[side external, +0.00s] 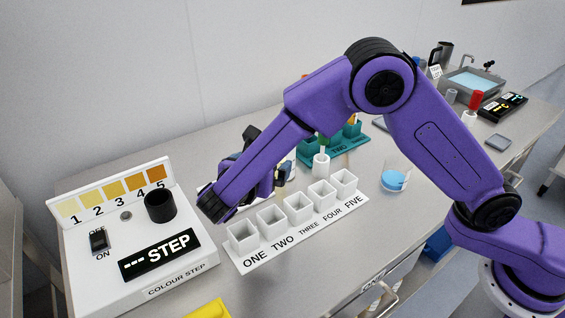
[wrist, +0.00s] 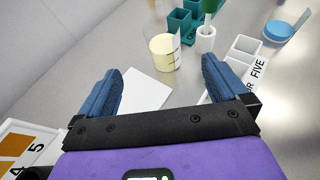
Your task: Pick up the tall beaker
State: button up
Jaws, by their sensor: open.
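A clear glass beaker with pale yellow liquid (wrist: 163,56) stands upright at the upper middle of the wrist view. It looks the taller of the two beakers. In the side view it is mostly hidden behind my gripper (side external: 268,162). My gripper, also in the wrist view (wrist: 162,68), is open and empty, with its blue fingers spread wide. The beaker appears ahead of the gap between the fingertips, and no contact shows. A lower, wider beaker with blue liquid (side external: 393,180) stands to the right; it also shows in the wrist view (wrist: 279,31).
A white rack of several square cups, ONE to FIVE (side external: 270,222), lies in front of my gripper. The colour step box (side external: 140,245) stands left. A teal rack (side external: 350,133) and white holder (wrist: 205,38) stand near the beaker. A flat white pad (wrist: 145,90) lies below the fingers.

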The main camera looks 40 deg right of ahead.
aim_at(291, 156)
jog(key=shift+s+f+x, duration=0.1)
jog(key=shift+f+x, duration=0.05)
jog(key=shift+x, duration=2.6)
jog(key=shift+s+f+x, duration=0.1)
jog(key=shift+f+x, duration=0.05)
jog(key=shift+x, duration=2.6)
jog(key=shift+s+f+x, duration=0.1)
jog(key=shift+x, duration=2.65)
jog(key=c, duration=1)
